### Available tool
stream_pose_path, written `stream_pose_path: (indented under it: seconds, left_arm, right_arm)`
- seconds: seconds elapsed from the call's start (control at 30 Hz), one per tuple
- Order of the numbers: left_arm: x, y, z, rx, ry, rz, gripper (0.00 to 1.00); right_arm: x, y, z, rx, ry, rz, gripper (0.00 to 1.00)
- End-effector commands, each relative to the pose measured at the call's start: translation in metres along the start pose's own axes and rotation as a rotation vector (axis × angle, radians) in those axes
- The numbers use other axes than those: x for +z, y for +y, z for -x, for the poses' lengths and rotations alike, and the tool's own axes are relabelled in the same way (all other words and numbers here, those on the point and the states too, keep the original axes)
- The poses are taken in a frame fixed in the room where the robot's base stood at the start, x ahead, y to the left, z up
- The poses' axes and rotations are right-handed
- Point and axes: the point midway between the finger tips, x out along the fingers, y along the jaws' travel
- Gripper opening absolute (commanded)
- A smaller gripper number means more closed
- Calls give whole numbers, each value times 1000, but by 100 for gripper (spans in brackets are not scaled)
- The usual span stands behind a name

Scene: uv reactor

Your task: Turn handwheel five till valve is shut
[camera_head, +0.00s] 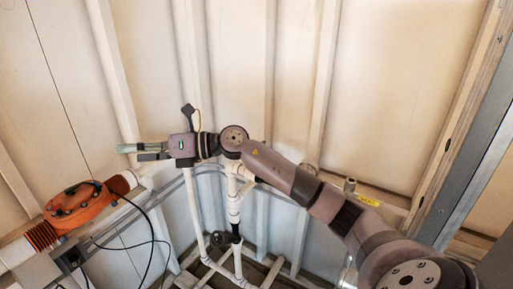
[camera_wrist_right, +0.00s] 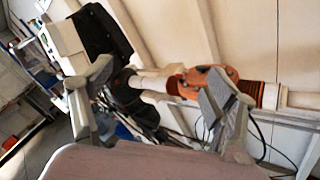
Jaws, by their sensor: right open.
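My right gripper (camera_head: 135,151) is raised in front of the cream wall, at the end of my arm that comes in from the lower right. In the right wrist view its two fingers (camera_wrist_right: 150,105) stand wide apart with nothing gripped between them. A dark, round part that looks like a valve handwheel (camera_head: 222,240) sits low on the white vertical pipe (camera_head: 235,205). It is below and to the right of the gripper, well apart from it. No number shows on it, so I cannot tell if it is handwheel five. My left gripper is not in view.
An orange reactor housing (camera_head: 80,205) joins white pipe at the lower left, with black cables (camera_head: 150,225) hanging by it. It also shows in the right wrist view (camera_wrist_right: 205,80). White pipes fill the lower middle. A grey metal post (camera_head: 470,185) stands at the right.

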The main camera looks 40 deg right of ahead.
Motion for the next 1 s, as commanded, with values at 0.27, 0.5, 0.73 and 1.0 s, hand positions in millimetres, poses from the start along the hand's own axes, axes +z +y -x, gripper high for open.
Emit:
stream_pose_path:
  seconds: [0.27, 0.5, 0.73, 1.0]
  left_arm:
    - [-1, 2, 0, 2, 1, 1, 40]
    - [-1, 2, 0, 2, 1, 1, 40]
    - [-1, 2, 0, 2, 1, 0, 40]
    - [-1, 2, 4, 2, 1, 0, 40]
  right_arm:
    - [50, -77, 108, -388, 452, 313, 80]
    - [96, -105, 262, -747, 742, 280, 80]
    - [106, -97, 339, -889, 851, 182, 80]
    - [89, -116, 336, -898, 866, 170, 80]
